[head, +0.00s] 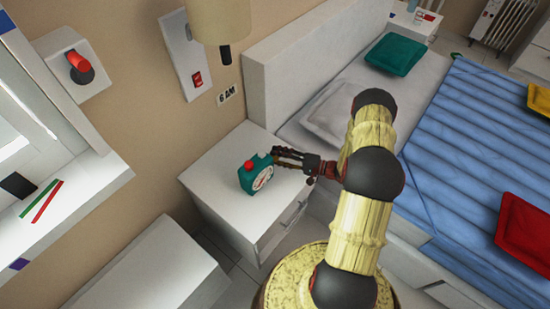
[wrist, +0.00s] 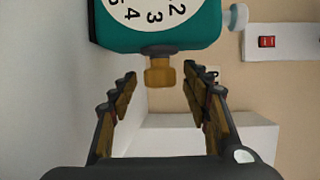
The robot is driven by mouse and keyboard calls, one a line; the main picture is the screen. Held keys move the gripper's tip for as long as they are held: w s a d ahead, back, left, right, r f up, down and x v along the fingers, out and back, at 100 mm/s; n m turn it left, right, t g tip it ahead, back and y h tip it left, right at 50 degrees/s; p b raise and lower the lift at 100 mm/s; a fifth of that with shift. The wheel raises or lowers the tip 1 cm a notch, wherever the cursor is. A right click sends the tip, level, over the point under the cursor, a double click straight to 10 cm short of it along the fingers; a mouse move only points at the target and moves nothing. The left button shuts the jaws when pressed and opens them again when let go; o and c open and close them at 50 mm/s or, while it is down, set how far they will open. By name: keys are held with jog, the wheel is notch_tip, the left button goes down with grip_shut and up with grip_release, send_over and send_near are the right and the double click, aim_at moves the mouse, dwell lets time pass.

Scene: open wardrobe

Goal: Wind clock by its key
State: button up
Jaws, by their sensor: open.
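The green clock (head: 257,174) with a white face stands on the white nightstand (head: 215,165). In the wrist view the clock (wrist: 200,32) fills the top middle, its numbered face partly cut off. Its brown-gold key (wrist: 159,73) sticks out from the clock's side on a dark stem. My gripper (head: 277,156) reaches the clock from the right. In the wrist view its two fingers (wrist: 160,82) are open, one on each side of the key, with clear gaps to both. The key is hidden in the head view.
The bed's headboard (head: 305,65) and grey pillow (head: 328,115) are right of the nightstand. A wall lamp (head: 218,20) hangs above, beside a red wall switch (head: 197,79). A window sill (head: 65,215) is at the left.

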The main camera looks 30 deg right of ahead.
jog(key=shift+x, duration=0.8)
jog(key=c, duration=0.3)
jog(key=c, duration=0.8)
jog(key=shift+c, duration=0.4)
jog(key=shift+r+p, duration=0.1)
jog(key=shift+p, duration=0.25)
